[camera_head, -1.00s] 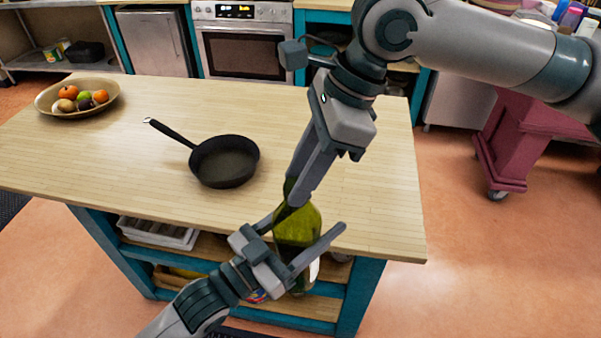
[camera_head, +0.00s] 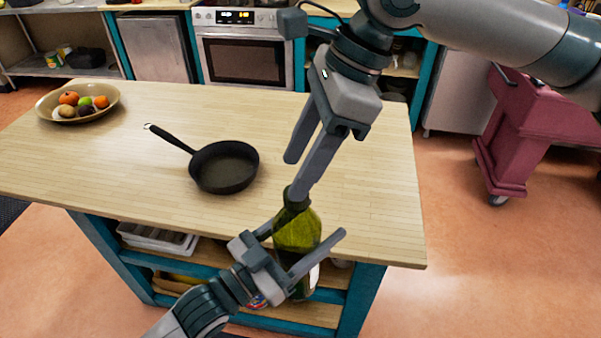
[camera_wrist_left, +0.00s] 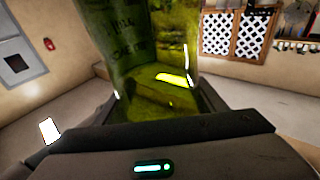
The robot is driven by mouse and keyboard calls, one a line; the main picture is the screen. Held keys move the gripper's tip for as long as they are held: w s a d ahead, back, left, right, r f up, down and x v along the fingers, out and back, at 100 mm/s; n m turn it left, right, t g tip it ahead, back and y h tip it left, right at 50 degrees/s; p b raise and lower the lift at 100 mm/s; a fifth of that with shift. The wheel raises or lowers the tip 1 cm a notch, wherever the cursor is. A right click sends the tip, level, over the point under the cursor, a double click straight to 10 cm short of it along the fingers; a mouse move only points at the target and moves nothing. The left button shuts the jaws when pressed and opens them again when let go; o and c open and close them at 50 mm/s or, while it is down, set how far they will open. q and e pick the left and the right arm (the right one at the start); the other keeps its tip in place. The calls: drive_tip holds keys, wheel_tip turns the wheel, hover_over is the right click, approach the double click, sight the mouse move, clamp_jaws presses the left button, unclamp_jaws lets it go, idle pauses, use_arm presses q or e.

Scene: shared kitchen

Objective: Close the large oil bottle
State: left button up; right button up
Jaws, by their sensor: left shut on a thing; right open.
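The large oil bottle (camera_head: 297,232) is green glass with a dark top (camera_head: 296,195) and stands about upright in front of the table's near edge. My left gripper (camera_head: 305,252) is shut on the bottle's body. In the left wrist view the green bottle (camera_wrist_left: 150,50) fills the space between the fingers, with lettering on its side. My right gripper (camera_head: 294,176) is open above the bottle, its fingers pointing down. One right fingertip is close to the bottle's top; I cannot tell whether it touches. Whether a cap is on the neck is too small to tell.
A wooden-topped table (camera_head: 120,160) holds a black pan (camera_head: 224,166) and a fruit bowl (camera_head: 78,103). Its lower shelf holds a white tray (camera_head: 158,239). A red cart (camera_head: 530,130) stands at the right. The table's right part is clear.

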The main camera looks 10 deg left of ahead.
drive_tip(key=shift+r, duration=0.3)
drive_tip(key=shift+c, duration=0.3)
